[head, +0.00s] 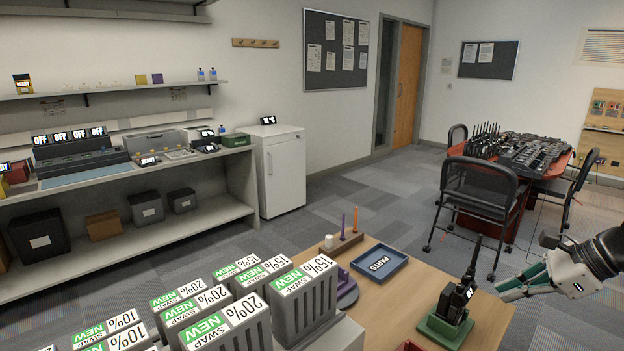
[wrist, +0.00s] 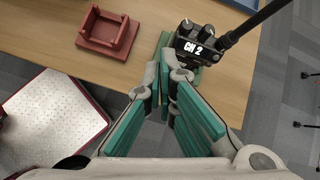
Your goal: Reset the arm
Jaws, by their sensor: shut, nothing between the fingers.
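My gripper (head: 525,283) is at the right edge of the head view, to the right of the wooden table. In the wrist view my gripper (wrist: 172,75) points toward the table, its teal fingers shut with nothing between them. A black radio (head: 457,297) stands upright in a green cradle (head: 440,330) on the table, left of the gripper. In the wrist view the radio (wrist: 208,42), marked CH 2, is just beyond the fingertips and apart from them as far as I can tell.
A red holder (wrist: 107,37) sits on the table (wrist: 150,85). A blue PARTS tray (head: 379,263) and rows of labelled batteries (head: 305,295) are further left. A red table (head: 545,160) with many radios and chairs (head: 478,195) stands behind.

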